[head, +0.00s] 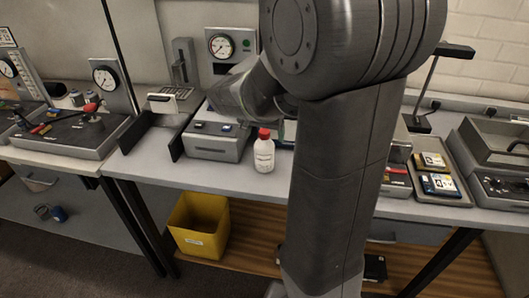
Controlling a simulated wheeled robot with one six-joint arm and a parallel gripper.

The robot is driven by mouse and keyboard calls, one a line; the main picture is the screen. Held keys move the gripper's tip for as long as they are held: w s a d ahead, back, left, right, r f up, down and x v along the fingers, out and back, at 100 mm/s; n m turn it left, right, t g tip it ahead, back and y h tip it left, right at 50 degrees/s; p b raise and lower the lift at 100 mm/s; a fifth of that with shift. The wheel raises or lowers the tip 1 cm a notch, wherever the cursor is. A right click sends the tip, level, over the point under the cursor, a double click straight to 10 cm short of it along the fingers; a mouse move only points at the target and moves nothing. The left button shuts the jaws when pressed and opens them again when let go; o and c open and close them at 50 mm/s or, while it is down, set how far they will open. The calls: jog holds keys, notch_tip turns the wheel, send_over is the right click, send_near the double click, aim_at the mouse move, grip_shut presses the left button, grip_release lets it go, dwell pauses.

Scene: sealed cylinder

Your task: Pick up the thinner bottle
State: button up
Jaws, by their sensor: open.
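A white bottle (264,156) with a red cap and a small label stands upright near the front edge of the grey bench (230,178). It is the only bottle I can make out, so I cannot compare thickness; my arm covers much of the bench to its right. My arm rises in front of the bench, and one of its links reaches left above and behind the bottle. I cannot make out the fingers of my gripper. Nothing visible touches the bottle.
A grey device (215,146) sits behind the bottle to the left, below a round gauge (221,46). A yellow bin (199,226) stands under the bench. A tray (441,187) with small boxes lies right of my arm.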

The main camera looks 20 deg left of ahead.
aim_at(264, 142)
jog(key=shift+s+p+x, duration=0.15)
jog(key=shift+p+x, duration=0.05)
jog(key=shift+x, duration=1.1)
jog(key=shift+s+p+x, duration=0.15)
jog(key=shift+s+x, duration=0.05)
jog(key=shift+x, duration=1.1)
jog(key=shift+a+f, duration=0.1)
jog(key=c, duration=1.2)
